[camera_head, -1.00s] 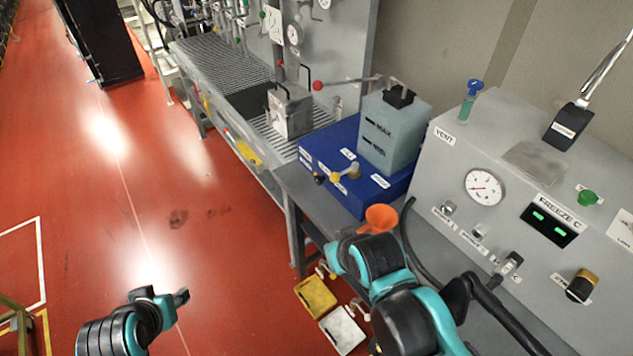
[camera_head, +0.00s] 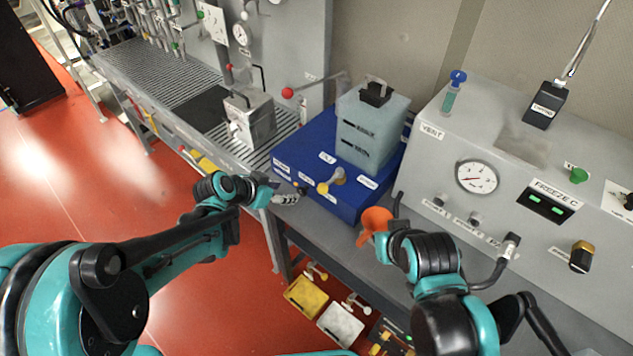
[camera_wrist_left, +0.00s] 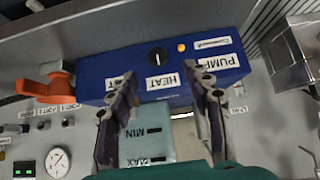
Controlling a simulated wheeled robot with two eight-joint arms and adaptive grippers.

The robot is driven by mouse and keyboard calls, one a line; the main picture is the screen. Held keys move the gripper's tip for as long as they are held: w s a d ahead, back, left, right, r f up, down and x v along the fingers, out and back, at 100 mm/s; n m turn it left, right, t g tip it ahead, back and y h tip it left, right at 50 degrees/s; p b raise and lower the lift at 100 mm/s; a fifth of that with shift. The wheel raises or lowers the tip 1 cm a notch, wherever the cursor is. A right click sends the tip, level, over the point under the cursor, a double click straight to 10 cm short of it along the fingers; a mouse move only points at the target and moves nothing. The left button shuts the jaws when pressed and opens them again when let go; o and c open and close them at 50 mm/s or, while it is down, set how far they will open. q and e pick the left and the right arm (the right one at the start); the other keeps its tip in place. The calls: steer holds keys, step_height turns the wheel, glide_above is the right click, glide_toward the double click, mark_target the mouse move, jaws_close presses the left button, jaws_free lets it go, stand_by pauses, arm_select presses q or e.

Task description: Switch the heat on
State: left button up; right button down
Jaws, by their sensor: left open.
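The blue box (camera_head: 330,205) stands on the bench and bears labels and small controls. In the left wrist view the box front (camera_wrist_left: 95,72) is upside down, with a black knob (camera_wrist_left: 157,57) by the HEAT label (camera_wrist_left: 162,81) and an amber lamp (camera_wrist_left: 181,47) near the PUMP label (camera_wrist_left: 212,62). My left gripper (camera_head: 284,192) is at the box's front left corner; in the left wrist view its fingers (camera_wrist_left: 158,80) are open and empty, apart from the knob, which shows between them. My right arm (camera_head: 435,255) is at the lower right; its fingers cannot be made out.
A translucent tank (camera_head: 371,130) stands on the box. A grey panel with a gauge (camera_head: 477,177) is at right. A metal container (camera_head: 250,118) stands to the left.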

mark_target(300, 191)
arm_select(q)
steer(key=b+x, duration=0.2)
steer(key=x, duration=0.6)
steer(key=shift+d, duration=0.35)
steer(key=c, duration=1.1)
